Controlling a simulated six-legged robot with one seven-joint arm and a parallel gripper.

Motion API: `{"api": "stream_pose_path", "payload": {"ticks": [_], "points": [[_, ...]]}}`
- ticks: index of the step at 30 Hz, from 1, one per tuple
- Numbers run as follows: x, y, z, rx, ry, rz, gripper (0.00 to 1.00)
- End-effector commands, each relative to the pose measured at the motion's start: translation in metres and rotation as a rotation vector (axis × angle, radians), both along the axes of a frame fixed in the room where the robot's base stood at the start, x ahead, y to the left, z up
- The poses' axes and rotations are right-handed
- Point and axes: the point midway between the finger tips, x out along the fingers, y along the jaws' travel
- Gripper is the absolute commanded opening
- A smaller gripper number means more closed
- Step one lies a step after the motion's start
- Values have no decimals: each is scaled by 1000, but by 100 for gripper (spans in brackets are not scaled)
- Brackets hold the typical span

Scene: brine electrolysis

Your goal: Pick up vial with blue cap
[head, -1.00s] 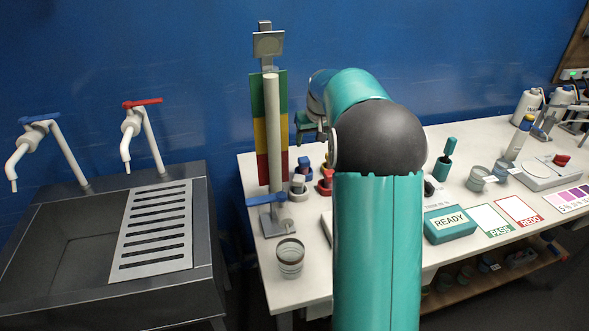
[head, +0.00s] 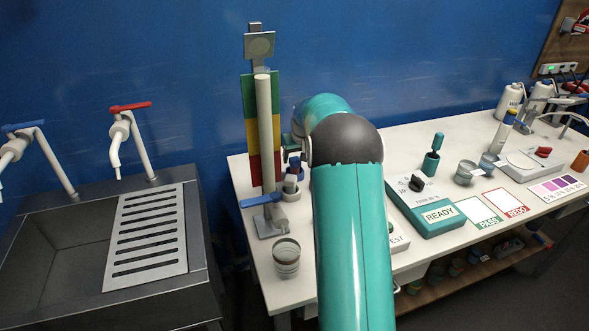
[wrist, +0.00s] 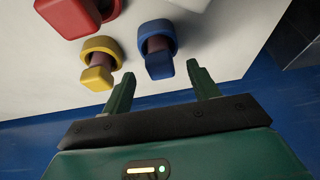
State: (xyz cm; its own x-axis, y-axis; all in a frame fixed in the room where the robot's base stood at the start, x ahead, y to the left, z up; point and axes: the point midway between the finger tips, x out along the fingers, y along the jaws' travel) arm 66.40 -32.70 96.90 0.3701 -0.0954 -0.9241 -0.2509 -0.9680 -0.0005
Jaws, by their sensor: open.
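In the wrist view, the vial with the blue cap (wrist: 158,66) stands in a blue ring on the white bench. My gripper (wrist: 160,83) is open and empty. Its two green fingers point toward the vial, and the blue cap lies between the lines of the fingertips, close to them. Contact cannot be told. In the head view, a blue-topped piece (head: 295,162) shows beside the column stand. My arm hides most of the gripper there.
A yellow-capped vial (wrist: 98,78) and a red one (wrist: 90,12) stand beside the blue one. The column stand (head: 264,135) with a blue valve and a glass beaker (head: 286,258) are left of my arm. The teal READY box (head: 428,212) is to its right.

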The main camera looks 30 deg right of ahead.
Motion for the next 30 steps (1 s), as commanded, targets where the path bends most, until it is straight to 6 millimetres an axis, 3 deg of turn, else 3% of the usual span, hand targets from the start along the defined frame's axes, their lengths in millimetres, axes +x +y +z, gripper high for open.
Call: {"api": "stream_pose_path", "payload": {"ticks": [9,17,24,30], "points": [[15,-2,-41,0,1,0,60],[16,-3,-44,-1,0,0,60],[16,-3,-44,-1,0,0,13],[16,-3,-44,-1,0,0,11]]}}
